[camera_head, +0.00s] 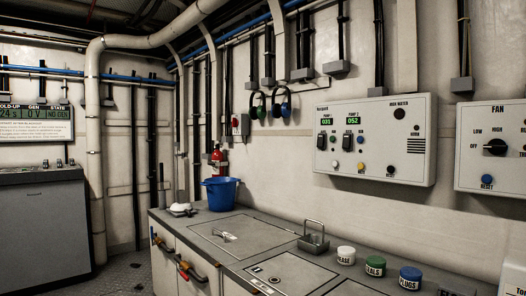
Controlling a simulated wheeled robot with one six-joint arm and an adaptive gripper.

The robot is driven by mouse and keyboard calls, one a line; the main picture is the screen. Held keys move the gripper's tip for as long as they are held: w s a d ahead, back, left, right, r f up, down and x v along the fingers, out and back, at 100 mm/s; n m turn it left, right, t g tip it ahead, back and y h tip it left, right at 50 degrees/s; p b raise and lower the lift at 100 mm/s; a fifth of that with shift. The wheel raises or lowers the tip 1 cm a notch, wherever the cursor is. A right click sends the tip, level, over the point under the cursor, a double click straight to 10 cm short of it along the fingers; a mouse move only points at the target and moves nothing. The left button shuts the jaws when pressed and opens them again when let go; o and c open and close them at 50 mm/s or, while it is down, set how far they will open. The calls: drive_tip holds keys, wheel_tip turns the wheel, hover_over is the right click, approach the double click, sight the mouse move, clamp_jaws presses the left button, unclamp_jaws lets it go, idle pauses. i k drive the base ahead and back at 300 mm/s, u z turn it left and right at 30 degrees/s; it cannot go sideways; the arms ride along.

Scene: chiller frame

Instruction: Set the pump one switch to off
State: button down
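A white control panel (418,150) hangs on the right-hand wall. Its upper left part has two black displays with green digits, the left one (327,121) reading about 031 and the right one (353,121) about 052. The labels above them are small and seem to end in 1 and 2. Below each display is a dark switch, the left one (321,141) and the right one (348,143). Their positions are too small to tell. My gripper is not in view.
A fan box (496,175) with a black knob is at the right. Below the panel runs a grey counter (265,233) with a blue bucket (221,193), a metal-handled holder (314,238) and white, green and blue-lidded jars (374,266). Free floor (130,272) shows at the lower left.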

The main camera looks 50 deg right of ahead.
sight(321, 137)
drive_tip(key=u, duration=0.1)
drive_tip(key=i, duration=0.8)
drive_tip(key=z, duration=0.85)
drive_tip(key=i, duration=0.7)
drive_tip(key=z, duration=0.8)
